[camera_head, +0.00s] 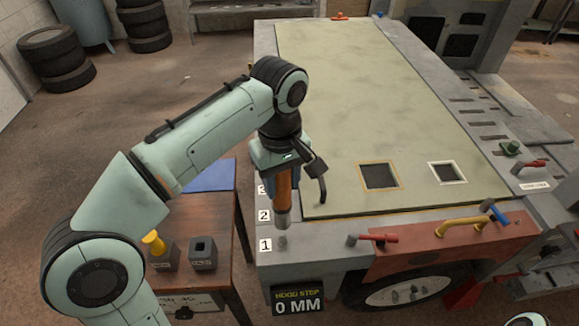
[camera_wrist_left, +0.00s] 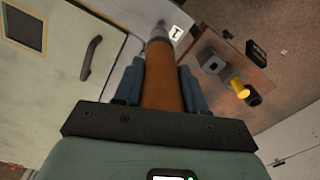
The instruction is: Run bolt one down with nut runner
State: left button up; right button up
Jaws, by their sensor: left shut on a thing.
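My left gripper (camera_head: 282,172) is shut on the nut runner (camera_head: 283,196), which has an orange-brown body and a grey metal nose pointing down. In the left wrist view the nut runner (camera_wrist_left: 163,85) sits between the two blue-grey fingers (camera_wrist_left: 160,88). Its nose is over the bench edge beside the label 1 (camera_head: 265,245). Bolt one (camera_head: 282,241) shows as a small grey stub just below the nose. I cannot tell whether they touch. The arm and tool partly cover the label 3. My right gripper is not in view.
A sign (camera_head: 297,302) reads "HOOD STEP 0 MM". A wooden side table (camera_head: 205,225) at left carries dark holders and a yellow-handled tool (camera_head: 154,242). A red-handled clamp (camera_head: 378,238) lies right of bolt one. The large pale panel (camera_head: 380,100) lies behind.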

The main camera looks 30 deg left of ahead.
aim_at(282, 202)
pick_arm(q)
jog(key=shift+s+r, duration=0.15)
jog(key=shift+s, duration=0.15)
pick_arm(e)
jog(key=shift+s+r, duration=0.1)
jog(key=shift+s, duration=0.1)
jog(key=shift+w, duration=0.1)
pick_arm(q)
jog(key=shift+w, duration=0.1)
jog(key=shift+w+f, duration=0.1)
jog(key=shift+f, duration=0.6)
jog(key=shift+s+f+b, duration=0.2)
jog(key=shift+f+b, duration=0.6)
jog(key=shift+f, duration=0.3)
jog(key=shift+w+f+b, duration=0.1)
jog(key=shift+f+b, duration=0.6)
jog(key=shift+f, duration=0.8)
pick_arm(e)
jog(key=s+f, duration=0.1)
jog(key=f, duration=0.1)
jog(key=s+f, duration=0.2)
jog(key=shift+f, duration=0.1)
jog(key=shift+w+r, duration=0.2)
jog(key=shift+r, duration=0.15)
